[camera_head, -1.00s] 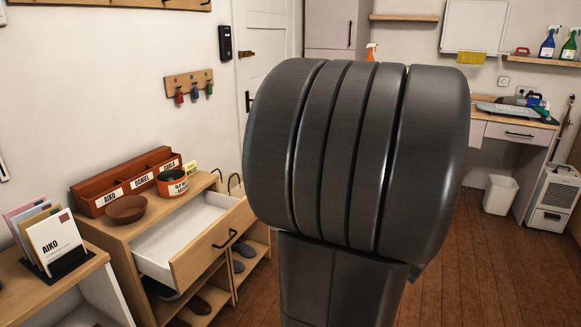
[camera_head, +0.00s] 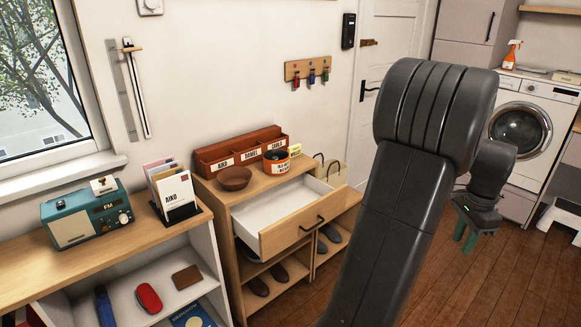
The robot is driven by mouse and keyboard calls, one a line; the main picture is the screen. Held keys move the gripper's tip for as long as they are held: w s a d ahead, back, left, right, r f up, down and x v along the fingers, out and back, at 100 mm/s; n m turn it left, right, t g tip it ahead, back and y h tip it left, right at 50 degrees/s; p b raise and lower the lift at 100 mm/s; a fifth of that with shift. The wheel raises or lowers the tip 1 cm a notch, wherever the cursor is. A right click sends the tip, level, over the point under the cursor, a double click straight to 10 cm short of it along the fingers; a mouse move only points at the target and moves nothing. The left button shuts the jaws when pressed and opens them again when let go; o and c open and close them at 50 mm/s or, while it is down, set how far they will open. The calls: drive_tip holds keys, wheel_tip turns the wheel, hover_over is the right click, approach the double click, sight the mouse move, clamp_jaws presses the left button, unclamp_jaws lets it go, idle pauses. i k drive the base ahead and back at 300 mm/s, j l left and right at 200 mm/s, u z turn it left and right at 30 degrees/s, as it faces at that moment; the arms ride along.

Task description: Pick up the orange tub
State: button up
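The orange tub (camera_head: 277,162) stands upright on top of the wooden cabinet, at its back right, in front of the divided organiser. It has a white label with dark print and a dark open top with something dark inside. My gripper (camera_head: 465,240) hangs at the right, well apart from the tub and over the floor side of the room. Its two green fingers point down with a gap between them, and nothing shows in it. My dark arm fills the middle right of the view and does not cover the tub.
A brown bowl (camera_head: 234,178) stands left of the tub; the red-brown organiser (camera_head: 240,150) is behind. The cabinet's drawer (camera_head: 292,222) is pulled out in front. A card holder (camera_head: 178,200) and teal radio (camera_head: 87,217) stand on the left shelf unit.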

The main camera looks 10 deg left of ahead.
sight(281, 167)
drive_tip(key=i+u, duration=0.15)
drive_tip(key=u, duration=0.3)
drive_tip(key=i+l+u, duration=0.15)
drive_tip(key=u, duration=0.25)
drive_tip(key=i+l+u, duration=0.1)
drive_tip(key=u, duration=0.35)
drive_tip(key=i+l+u, duration=0.15)
drive_tip(key=u, duration=0.3)
drive_tip(key=i+l+u, duration=0.1)
drive_tip(key=l, duration=0.4)
drive_tip(key=i+l+u, duration=0.15)
drive_tip(key=l, duration=0.3)
drive_tip(key=i+l+u, duration=0.1)
drive_tip(key=l, duration=0.45)
